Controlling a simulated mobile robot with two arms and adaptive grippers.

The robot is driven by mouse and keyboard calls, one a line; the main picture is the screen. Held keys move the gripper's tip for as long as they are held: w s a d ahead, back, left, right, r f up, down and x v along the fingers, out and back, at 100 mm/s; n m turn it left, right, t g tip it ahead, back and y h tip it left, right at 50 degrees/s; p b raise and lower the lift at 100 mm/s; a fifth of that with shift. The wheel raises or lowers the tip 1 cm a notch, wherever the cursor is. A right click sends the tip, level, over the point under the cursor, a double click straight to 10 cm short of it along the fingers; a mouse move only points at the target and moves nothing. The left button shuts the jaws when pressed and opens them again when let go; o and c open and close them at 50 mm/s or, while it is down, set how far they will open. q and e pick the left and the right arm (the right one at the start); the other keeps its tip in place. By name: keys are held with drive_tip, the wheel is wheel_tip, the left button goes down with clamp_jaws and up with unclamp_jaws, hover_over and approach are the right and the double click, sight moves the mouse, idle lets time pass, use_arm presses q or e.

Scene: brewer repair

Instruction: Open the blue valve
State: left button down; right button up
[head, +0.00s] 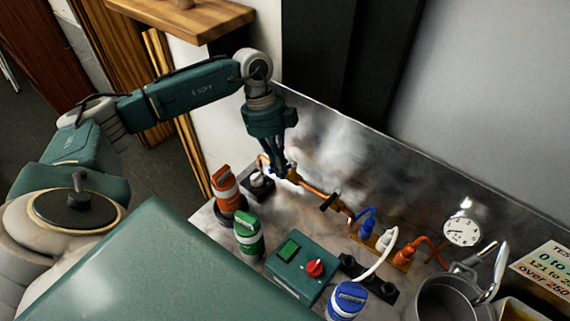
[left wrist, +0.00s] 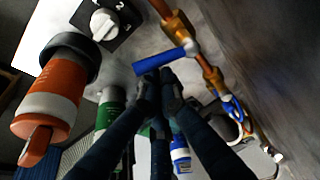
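The blue valve handle (left wrist: 165,61) is a short bar on the copper pipe. In the left wrist view it lies just beyond my left fingertips (left wrist: 159,82) and slants up to the right. In the head view my left gripper (head: 283,168) points down at the pipe's left end and hides most of the valve. My left fingers are drawn close together, with no object visible between them. I cannot tell whether the tips touch the handle. My right gripper is not in view.
The copper pipe (head: 318,190) runs right along the metal back wall to a gauge (head: 461,231). A metal pitcher (head: 447,297) is at right.

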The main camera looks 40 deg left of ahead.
use_arm(q)
drive_tip(key=shift+w+a, duration=0.2)
drive_tip(key=shift+a, duration=0.5)
drive_tip(key=shift+w+a, duration=0.15)
drive_tip(key=shift+a, duration=0.05)
drive_tip(key=shift+w+a, duration=0.15)
drive_tip(key=shift+a, duration=0.05)
idle(0.3)
